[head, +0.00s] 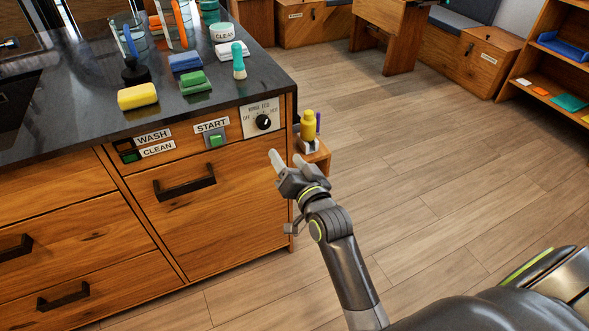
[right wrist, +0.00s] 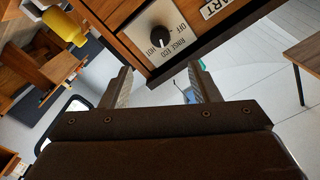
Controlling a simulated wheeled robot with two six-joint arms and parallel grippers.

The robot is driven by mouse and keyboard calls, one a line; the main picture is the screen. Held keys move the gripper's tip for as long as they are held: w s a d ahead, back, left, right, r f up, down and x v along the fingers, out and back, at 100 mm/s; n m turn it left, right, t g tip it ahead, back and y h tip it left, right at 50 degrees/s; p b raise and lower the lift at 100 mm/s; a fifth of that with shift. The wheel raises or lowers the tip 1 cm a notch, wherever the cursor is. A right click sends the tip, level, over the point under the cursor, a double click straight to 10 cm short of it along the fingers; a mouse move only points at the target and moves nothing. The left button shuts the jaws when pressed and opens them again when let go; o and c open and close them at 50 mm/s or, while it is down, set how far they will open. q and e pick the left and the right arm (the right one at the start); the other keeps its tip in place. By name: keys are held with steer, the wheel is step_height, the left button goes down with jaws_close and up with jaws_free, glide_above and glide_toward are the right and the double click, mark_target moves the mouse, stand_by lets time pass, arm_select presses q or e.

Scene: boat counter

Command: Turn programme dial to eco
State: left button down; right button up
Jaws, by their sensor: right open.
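The programme dial (head: 263,122) is a black round knob on a pale plate (head: 251,113) at the right end of the counter front. Its plate carries the words OFF, RINSE, ECO and HOT. The right wrist view shows the dial (right wrist: 160,38) with the lettering turned over; I cannot tell surely which word it points to. My right gripper (head: 286,160) is open and empty, below and slightly right of the dial, apart from it. In the right wrist view its fingers (right wrist: 160,70) stand spread, with the dial beyond the gap. My left gripper is not in view.
Left of the dial are the green START button (head: 215,140) and the WASH and CLEAN labels. A yellow bottle (head: 307,126) stands on a small wooden shelf (head: 318,154) just right of the counter. The floor to the right is clear.

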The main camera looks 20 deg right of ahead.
steer(key=s, duration=0.3)
steer(key=shift+s, duration=0.1)
stand_by(0.4)
step_height(320, 180, down, 18)
steer(key=s+d+n+g+p, duration=0.1)
steer(key=s+n+g+p, duration=0.15)
steer(key=g, duration=0.25)
steer(key=s+d+f+g+p, duration=0.1)
steer(key=s+f+g, duration=0.1)
steer(key=s+f, duration=0.4)
steer(key=s+d+f+g+p, duration=0.2)
steer(key=s+f, duration=0.2)
steer(key=f, duration=0.4)
steer(key=s+d+f+n+g+p, duration=0.1)
steer(key=s+f, duration=0.3)
steer(key=s, duration=0.6)
steer(key=s+d+f+n+g+h+p, duration=0.1)
steer(key=s+d+f+g, duration=0.2)
steer(key=s, duration=0.8)
steer(key=s+d+f+n+g+p, duration=0.1)
steer(key=s+d+f+g, duration=0.1)
steer(key=s+f, duration=0.4)
steer(key=s+g, duration=0.1)
steer(key=s, duration=0.4)
steer(key=shift+f+g+h+p, duration=0.3)
steer(key=shift+f+g+p, duration=0.1)
steer(key=shift+w, duration=0.1)
steer(key=shift+c, duration=0.5)
